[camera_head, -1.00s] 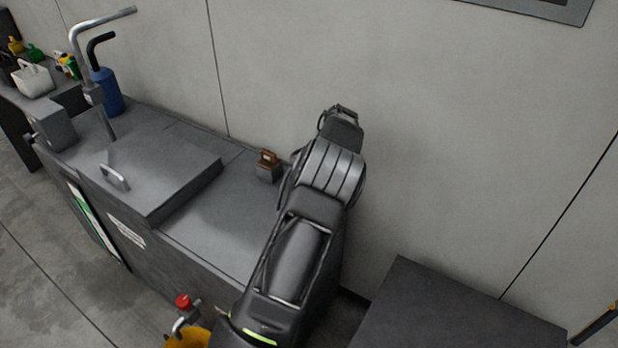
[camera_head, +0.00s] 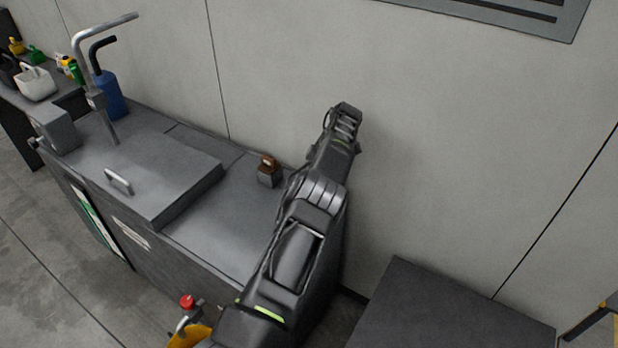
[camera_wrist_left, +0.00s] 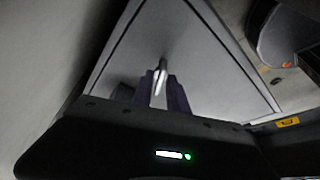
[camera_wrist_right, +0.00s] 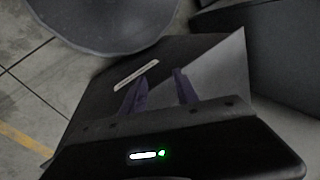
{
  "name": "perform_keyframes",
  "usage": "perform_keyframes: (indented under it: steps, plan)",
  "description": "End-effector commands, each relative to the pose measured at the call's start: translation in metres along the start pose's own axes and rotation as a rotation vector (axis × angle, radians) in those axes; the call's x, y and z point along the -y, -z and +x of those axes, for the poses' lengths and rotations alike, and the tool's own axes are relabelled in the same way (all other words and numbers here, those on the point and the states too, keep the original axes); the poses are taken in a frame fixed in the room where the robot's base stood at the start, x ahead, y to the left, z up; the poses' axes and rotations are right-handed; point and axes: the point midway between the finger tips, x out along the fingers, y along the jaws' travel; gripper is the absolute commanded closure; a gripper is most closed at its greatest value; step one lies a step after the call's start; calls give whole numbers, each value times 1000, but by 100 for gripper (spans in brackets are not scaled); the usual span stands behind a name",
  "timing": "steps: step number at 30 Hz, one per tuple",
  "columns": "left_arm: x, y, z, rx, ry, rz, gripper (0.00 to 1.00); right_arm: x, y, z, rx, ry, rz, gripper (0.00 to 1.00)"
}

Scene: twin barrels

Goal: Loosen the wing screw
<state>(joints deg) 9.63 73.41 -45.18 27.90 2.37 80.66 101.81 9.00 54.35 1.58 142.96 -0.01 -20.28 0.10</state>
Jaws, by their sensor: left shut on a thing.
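In the left wrist view my left gripper (camera_wrist_left: 160,92) is shut on a small, pale metal piece (camera_wrist_left: 162,68) that stands up between its dark purple fingers. A flat grey panel lies behind it. I cannot tell whether the piece is the wing screw. In the right wrist view my right gripper (camera_wrist_right: 158,92) is open, its fingers well apart with nothing between them. In the head view one dark arm of mine reaches up over the bench's right end towards the wall. No wing screw can be made out in the head view.
The grey bench (camera_head: 240,215) carries a raised lid (camera_head: 165,168) with a handle, a bent metal pipe (camera_head: 82,55), a blue bottle (camera_head: 110,95) and a small brown-topped block (camera_head: 269,170). A dark box (camera_head: 450,315) stands right. A red knob (camera_head: 187,301) shows below.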

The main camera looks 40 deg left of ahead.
Motion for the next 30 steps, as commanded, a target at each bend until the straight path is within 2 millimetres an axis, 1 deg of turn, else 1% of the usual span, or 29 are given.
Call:
perform_keyframes:
  steps: [1, 10, 11, 14, 23, 26, 30]
  plan:
    - [2, -2, 3, 3, 8, 0, 100, 0, 0, 0, 0, 0, 0, 64]
    - [2, -3, 4, 3, 9, 0, 100, 0, 0, 0, 0, -1, 0, 64]
    - [2, -3, 4, 3, 9, 0, 79, 0, 0, 0, 0, -1, 0, 64]
    - [2, -2, 3, 3, 8, 0, 71, 0, 0, 0, 0, -1, 0, 64]
    - [1, 0, 0, 1, 3, 0, 71, 0, 0, -1, 0, -1, 1, 64]
    - [0, 2, -6, 1, 2, 0, 71, 2, -1, -6, 1, -2, 1, 64]
    - [0, 9, -22, 1, 2, -1, 71, 6, -2, -20, 5, -5, 4, 64]
